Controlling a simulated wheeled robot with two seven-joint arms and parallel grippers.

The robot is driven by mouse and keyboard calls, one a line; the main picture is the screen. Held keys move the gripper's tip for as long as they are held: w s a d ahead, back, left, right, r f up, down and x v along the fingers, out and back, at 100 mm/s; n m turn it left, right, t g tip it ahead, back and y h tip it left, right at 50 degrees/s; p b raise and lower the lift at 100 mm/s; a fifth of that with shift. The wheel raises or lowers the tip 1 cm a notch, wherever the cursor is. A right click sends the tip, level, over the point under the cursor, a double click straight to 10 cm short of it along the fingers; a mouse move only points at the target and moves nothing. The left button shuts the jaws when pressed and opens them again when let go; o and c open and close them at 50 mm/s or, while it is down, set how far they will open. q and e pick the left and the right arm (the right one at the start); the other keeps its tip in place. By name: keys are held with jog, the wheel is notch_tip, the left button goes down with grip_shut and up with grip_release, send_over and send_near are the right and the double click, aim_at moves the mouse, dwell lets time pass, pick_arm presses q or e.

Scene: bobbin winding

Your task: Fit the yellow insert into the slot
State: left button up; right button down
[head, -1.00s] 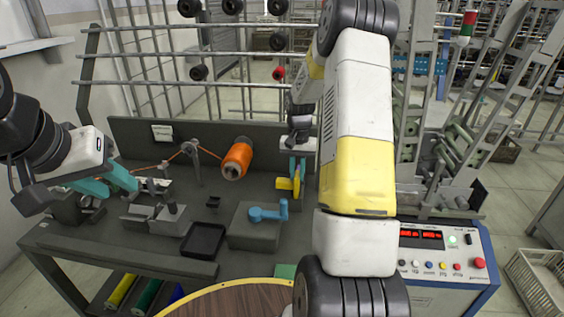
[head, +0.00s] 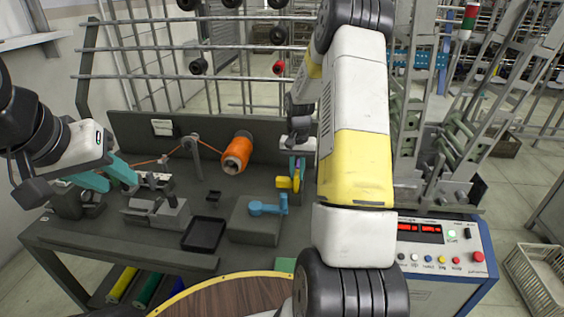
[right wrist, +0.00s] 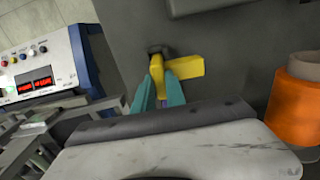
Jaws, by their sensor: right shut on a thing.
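The yellow insert (head: 285,183) is at my right gripper (head: 297,169), beside the grey back panel. In the right wrist view the insert (right wrist: 185,68) lies across the tips of the teal fingers (right wrist: 161,92). The gripper is shut on it, close to a dark knob (right wrist: 156,49) on a dark grey surface. I cannot make out the slot in either view. My left gripper (head: 108,176) is at the left of the table, its teal fingers apart, near an orange thread. Nothing shows between them.
An orange bobbin (head: 238,152) sits left of the right gripper. A blue lever (head: 268,206) on a grey block, a black tray (head: 204,234) and a grey fixture (head: 157,211) stand on the table. A control box (head: 440,245) is at the right.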

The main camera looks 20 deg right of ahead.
jog(key=shift+f, duration=0.65)
jog(key=c, duration=1.3)
grip_release()
jog(key=shift+r, duration=0.1)
notch_tip(320, 180, up, 8)
jog(key=shift+f, duration=0.2)
